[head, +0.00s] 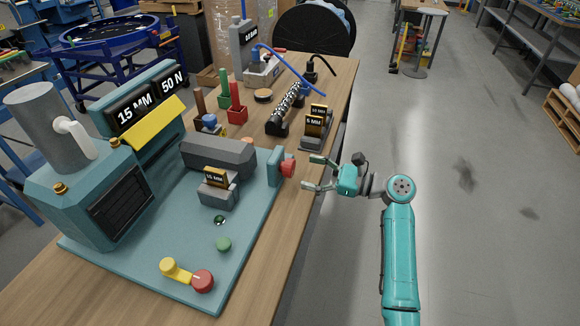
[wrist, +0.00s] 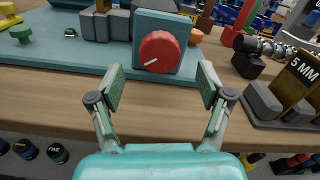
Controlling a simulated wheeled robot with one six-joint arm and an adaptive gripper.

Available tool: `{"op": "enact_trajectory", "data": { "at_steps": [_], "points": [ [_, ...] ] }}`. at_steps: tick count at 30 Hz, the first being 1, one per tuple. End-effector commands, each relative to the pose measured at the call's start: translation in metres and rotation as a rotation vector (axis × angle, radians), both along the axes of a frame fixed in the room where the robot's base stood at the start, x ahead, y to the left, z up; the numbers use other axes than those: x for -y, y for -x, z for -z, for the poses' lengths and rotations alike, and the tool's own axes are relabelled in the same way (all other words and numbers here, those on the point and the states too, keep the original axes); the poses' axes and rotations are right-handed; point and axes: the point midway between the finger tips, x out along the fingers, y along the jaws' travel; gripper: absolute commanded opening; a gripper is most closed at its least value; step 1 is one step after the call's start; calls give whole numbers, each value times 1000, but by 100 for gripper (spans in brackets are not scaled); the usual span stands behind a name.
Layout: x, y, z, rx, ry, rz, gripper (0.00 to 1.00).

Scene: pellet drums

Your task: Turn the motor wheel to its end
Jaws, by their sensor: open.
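A red wheel (head: 288,168) sits on the side of a small teal block (head: 274,166) at the right edge of the teal machine base. In the wrist view the red wheel (wrist: 160,52) faces me, with a short white mark at its lower left. My gripper (head: 311,173) is open and empty, just right of the wheel. In the wrist view the fingers of my gripper (wrist: 160,88) are spread either side of the wheel's line, short of it and not touching it. A dark grey motor-like body (head: 218,155) lies behind the block.
A red disc (head: 202,281) with a yellow crank (head: 172,267) and a green button (head: 223,243) are on the base. A "5 MM" block stand (head: 315,135) is close beyond my gripper, at right in the wrist view. Open floor lies right of the table.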

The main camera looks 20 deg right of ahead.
Motion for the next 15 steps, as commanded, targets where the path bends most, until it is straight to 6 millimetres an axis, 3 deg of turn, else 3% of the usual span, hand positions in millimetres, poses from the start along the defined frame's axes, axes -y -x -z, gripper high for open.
{"op": "enact_trajectory", "data": {
  "at_steps": [6,15],
  "points": [
    [-31,-22,0,1,2,-2,78],
    [-49,-35,0,1,2,0,78]
  ]
}}
